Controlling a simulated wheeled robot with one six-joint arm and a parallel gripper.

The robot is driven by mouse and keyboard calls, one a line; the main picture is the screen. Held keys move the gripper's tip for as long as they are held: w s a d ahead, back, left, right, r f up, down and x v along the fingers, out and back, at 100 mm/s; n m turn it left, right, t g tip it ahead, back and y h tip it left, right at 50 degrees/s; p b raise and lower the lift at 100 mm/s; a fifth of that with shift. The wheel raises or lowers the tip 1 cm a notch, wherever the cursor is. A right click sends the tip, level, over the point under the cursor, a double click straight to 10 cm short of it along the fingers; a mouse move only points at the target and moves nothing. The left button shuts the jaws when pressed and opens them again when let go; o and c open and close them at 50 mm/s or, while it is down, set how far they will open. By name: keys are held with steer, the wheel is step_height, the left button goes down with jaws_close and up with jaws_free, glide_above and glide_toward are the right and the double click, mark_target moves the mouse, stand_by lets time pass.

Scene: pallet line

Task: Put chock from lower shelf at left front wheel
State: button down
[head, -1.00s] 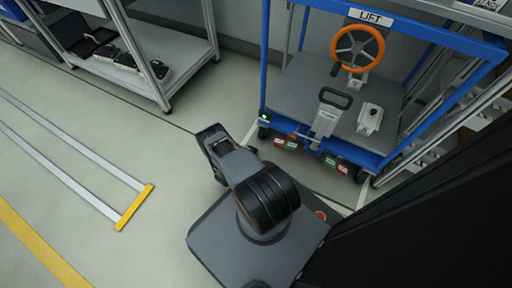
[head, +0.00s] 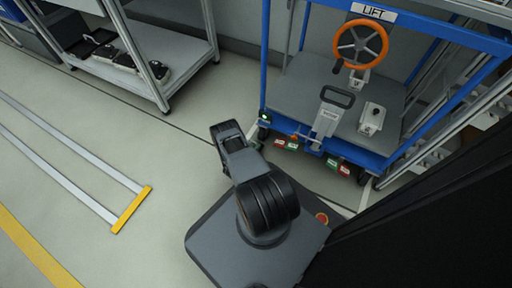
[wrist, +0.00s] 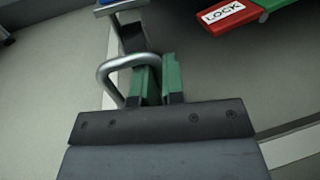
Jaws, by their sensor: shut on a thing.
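A green chock (wrist: 145,85) with a bent metal loop handle is in my gripper (wrist: 160,98) in the wrist view. My gripper is shut on it; the dark finger ends are partly hidden by the wrist plate. In the head view my arm end hides most of the chock. The cart's left front wheel (head: 264,133) is a dark caster under the blue frame. It also shows in the wrist view (wrist: 132,38), just beyond the handle. The chock is close to the wheel; I cannot tell whether they touch.
The blue cart (head: 385,158) carries an orange handwheel (head: 361,44) and a grey deck. Red and green pedals (head: 337,167) stick out low along its front, right of the wheel. A metal rack (head: 185,57) with black items stands at upper left.

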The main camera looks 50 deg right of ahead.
steer(key=shift+f, duration=0.1)
steer(key=c, duration=1.7)
jaws_free()
steer(key=shift+f, duration=0.1)
steer(key=o, duration=0.5)
steer(key=shift+r, duration=0.25)
steer(key=a, duration=0.4)
steer(key=a+p, duration=0.1)
steer(key=a, duration=0.3)
steer(key=a+p, duration=0.1)
steer(key=a, duration=0.3)
steer(key=shift+s, duration=0.25)
